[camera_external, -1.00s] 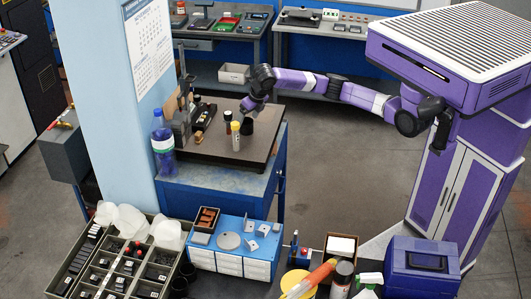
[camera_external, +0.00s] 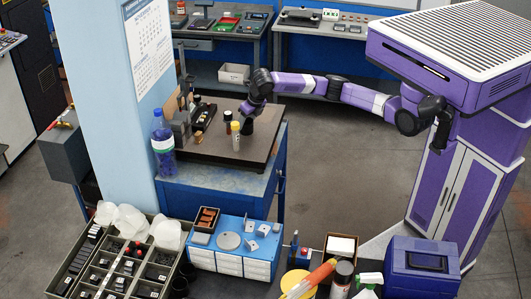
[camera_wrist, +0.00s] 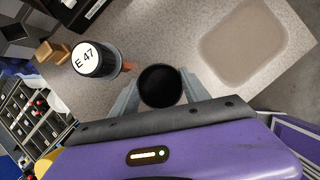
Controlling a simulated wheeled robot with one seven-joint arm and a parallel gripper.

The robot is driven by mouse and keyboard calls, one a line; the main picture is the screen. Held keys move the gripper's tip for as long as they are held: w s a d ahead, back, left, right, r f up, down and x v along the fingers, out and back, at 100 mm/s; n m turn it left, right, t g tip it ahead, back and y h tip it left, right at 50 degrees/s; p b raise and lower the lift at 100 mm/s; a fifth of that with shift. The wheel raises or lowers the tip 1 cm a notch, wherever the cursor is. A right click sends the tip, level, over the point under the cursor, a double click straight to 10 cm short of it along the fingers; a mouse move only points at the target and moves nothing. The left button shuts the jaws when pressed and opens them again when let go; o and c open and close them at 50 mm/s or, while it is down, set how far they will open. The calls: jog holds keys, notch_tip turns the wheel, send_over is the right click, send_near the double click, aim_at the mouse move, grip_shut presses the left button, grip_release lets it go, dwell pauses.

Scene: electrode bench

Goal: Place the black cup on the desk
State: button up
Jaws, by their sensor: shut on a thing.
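The black cup (camera_external: 248,126) is at the right side of the brown desk top (camera_external: 212,150), under my gripper (camera_external: 249,112). In the wrist view, the cup (camera_wrist: 160,86) sits between the two grey fingers of my gripper (camera_wrist: 155,95), which is shut on it. Its dark round opening faces the camera. I cannot tell whether its base touches the desk. The speckled desk surface (camera_wrist: 175,30) shows beyond it.
A cylinder with a lid marked E 47 (camera_wrist: 92,60) stands left of the cup in the wrist view. A yellow-topped cylinder (camera_external: 235,135) stands close by on the desk. A blue bottle (camera_external: 162,142) stands at the left. A flat beige patch (camera_wrist: 243,42) is clear.

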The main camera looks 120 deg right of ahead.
jog(key=shift+r, duration=0.1)
notch_tip(320, 180, up, 20)
jog(key=w+a+f+n+t+y+b, duration=0.15)
jog(key=w+a+f+n+b, duration=0.4)
jog(key=a, duration=0.75)
jog(key=w+a+f+n+t+y+b, duration=0.1)
jog(key=w+a+f+n+y+b, duration=0.15)
jog(key=w+a+f+n, duration=0.7)
jog(key=s+a+f+n+y+b, duration=0.1)
jog(key=a+f+n+b, duration=0.3)
jog(key=a, duration=0.7)
jog(key=s+a+f+n+y+b, duration=0.1)
jog(key=s+a+f+b, duration=0.1)
jog(key=a+f, duration=0.7)
jog(key=s+a+f+n+y+b, duration=0.1)
jog(key=a+f+n+b, duration=0.15)
jog(key=a, duration=1.05)
notch_tip(320, 180, down, 20)
jog(key=b, duration=0.4)
